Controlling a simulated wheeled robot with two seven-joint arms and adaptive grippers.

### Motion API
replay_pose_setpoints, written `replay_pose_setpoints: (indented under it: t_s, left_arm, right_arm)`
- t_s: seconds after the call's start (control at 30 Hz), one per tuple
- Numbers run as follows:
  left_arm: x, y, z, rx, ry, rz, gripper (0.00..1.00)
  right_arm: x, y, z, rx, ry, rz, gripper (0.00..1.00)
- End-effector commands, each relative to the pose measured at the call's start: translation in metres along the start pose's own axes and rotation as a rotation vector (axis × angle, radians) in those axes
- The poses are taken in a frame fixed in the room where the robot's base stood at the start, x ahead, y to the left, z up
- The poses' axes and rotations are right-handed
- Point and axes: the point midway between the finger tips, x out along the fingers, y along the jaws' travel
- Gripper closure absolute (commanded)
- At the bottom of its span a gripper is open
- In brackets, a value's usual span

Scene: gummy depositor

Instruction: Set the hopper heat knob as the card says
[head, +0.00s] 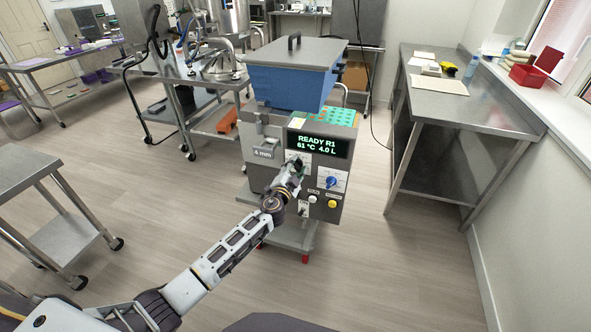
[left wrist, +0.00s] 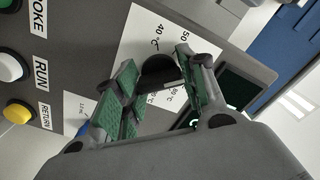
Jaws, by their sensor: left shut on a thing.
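The depositor (head: 255,150) stands ahead with a blue hopper (head: 290,85) on top. Its display (head: 318,144) reads READY R1, 61 °C, 4.0 L. My left gripper (head: 293,168) is at the front panel below the display and hides most of the heat knob there. In the left wrist view, the dark round knob (left wrist: 158,70) sits between the green-padded fingers of my left gripper (left wrist: 155,82), shut on it. I cannot make out the card's writing.
A blue knob (head: 331,182) is right of my gripper. The yellow button (head: 332,204) and white button (head: 312,198) are below; the yellow one (left wrist: 17,111) is labelled RETURN, the white RUN. A steel bench (head: 440,100) stands right.

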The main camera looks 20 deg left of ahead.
Motion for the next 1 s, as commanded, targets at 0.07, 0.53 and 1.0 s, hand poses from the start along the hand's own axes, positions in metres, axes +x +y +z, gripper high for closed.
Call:
replay_pose_setpoints:
  t_s: [0.07, 0.53, 1.0]
  left_arm:
    - [0.0, 0.0, 0.0, 0.048, 0.001, 0.0, 0.83]
    - [0.0, 0.0, 0.0, 0.381, 0.001, 0.0, 0.83]
    - [0.0, 0.0, -0.001, 0.77, 0.001, 0.001, 0.83]
  right_arm:
    - [0.001, -0.002, 0.002, 0.0, -0.001, -0.001, 1.0]
    - [0.004, -0.002, 0.002, 0.001, -0.001, -0.001, 1.0]
    - [0.002, 0.003, -0.007, 0.001, 0.008, 0.003, 1.0]
